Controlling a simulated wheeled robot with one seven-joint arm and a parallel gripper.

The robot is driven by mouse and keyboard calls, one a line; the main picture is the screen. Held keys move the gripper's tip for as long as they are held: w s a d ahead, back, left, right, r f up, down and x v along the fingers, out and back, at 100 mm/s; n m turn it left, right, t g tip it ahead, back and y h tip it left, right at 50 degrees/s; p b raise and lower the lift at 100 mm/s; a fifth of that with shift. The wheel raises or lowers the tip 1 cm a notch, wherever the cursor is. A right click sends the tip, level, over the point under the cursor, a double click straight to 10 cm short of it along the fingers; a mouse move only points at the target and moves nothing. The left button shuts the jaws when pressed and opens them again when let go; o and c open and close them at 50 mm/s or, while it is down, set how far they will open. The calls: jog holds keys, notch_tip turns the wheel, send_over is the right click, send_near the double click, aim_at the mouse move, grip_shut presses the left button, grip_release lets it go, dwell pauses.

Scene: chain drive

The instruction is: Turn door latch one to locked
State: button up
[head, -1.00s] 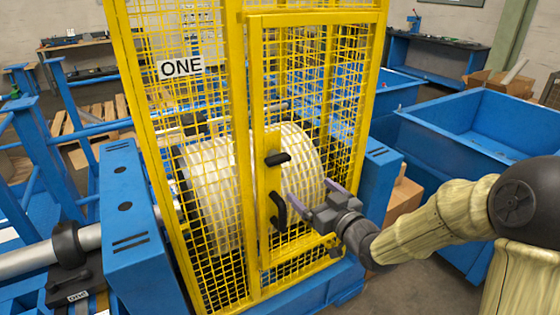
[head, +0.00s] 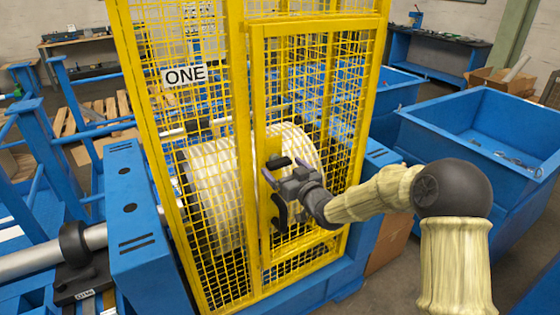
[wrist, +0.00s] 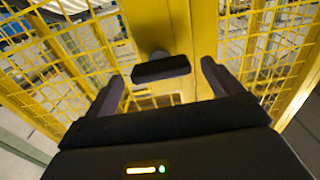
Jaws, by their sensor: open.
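The door latch is a black oblong handle (head: 279,162) on the yellow frame of the mesh door. In the head view my gripper partly covers it. In the wrist view the latch (wrist: 160,68) lies crosswise between my two fingers, with a gap showing on each side. My gripper (head: 271,171) is open at the latch, and its fingers also show in the wrist view (wrist: 160,82). A curved black pull handle (head: 279,212) sits on the same door post below the latch. The sign ONE (head: 185,75) hangs on the mesh panel at upper left.
The yellow mesh cage (head: 247,200) encloses a large pale ribbed drum (head: 212,185). A blue housing (head: 137,220) stands left of it. Blue bins (head: 485,130) stand at the right, behind my arm. The floor at lower right looks clear.

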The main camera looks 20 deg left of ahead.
aim_at(282, 167)
jog(key=shift+p+x, duration=0.3)
jog(key=shift+x, duration=1.3)
jog(key=shift+c, duration=0.2)
jog(key=c, duration=0.9)
jog(key=shift+c, duration=0.2)
